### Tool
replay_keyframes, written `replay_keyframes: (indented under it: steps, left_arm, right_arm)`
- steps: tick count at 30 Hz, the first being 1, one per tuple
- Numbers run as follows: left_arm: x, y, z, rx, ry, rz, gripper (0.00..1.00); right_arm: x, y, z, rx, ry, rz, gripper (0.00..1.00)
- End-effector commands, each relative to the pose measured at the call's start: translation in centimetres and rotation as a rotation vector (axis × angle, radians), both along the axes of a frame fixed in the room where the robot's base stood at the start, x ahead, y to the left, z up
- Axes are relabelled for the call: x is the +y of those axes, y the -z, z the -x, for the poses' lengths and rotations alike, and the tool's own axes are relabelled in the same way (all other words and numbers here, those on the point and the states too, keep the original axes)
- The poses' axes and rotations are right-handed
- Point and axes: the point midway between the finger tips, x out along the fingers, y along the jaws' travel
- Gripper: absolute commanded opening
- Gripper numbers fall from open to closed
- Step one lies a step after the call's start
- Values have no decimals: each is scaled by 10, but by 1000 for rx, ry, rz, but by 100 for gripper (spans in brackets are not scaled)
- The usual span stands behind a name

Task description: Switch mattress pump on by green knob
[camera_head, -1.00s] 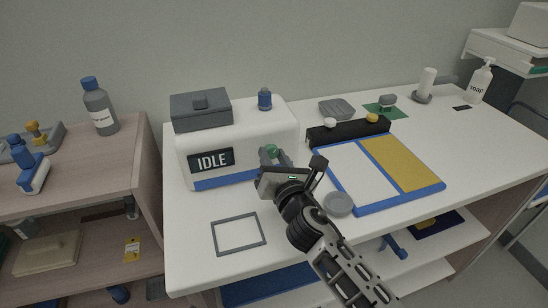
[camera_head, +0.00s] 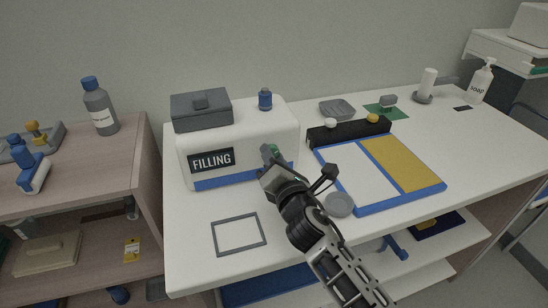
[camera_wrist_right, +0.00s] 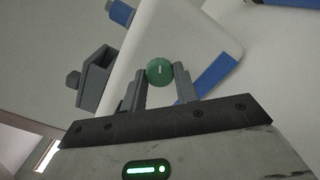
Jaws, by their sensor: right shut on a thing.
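The mattress pump (camera_head: 240,145) is a white box with a blue lower band, standing on the white table. Its display (camera_head: 211,160) reads FILLING. My right gripper (camera_head: 270,153) is at the pump's front right and is shut on the green knob. In the right wrist view the round green knob (camera_wrist_right: 160,72) has a white mark and sits between the two fingertips of my right gripper (camera_wrist_right: 160,84). In the head view the knob is mostly hidden by the gripper. My left gripper is not in view.
A grey box (camera_head: 201,110) and a blue knob (camera_head: 265,99) are on top of the pump. A blue-edged board (camera_head: 352,178), a round grey lid (camera_head: 338,204) and a grey frame (camera_head: 239,252) lie on the table. A wooden shelf stands left.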

Motion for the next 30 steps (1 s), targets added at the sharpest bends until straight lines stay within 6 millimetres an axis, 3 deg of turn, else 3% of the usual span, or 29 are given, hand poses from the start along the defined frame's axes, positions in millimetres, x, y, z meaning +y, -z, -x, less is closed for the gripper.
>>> replay_keyframes:
  steps: [7,8,10,22,30]
  left_arm:
    - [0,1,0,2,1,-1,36]
    - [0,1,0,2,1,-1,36]
    - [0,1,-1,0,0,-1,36]
    - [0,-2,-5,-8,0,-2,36]
    - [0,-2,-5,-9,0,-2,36]
  right_arm:
    - [0,1,0,4,0,-4,7]
    - [0,1,1,4,0,-4,35]
    - [0,1,0,4,0,-4,52]
    - [-3,1,8,1,-1,-1,52]
    - [-20,2,62,5,-1,-1,52]
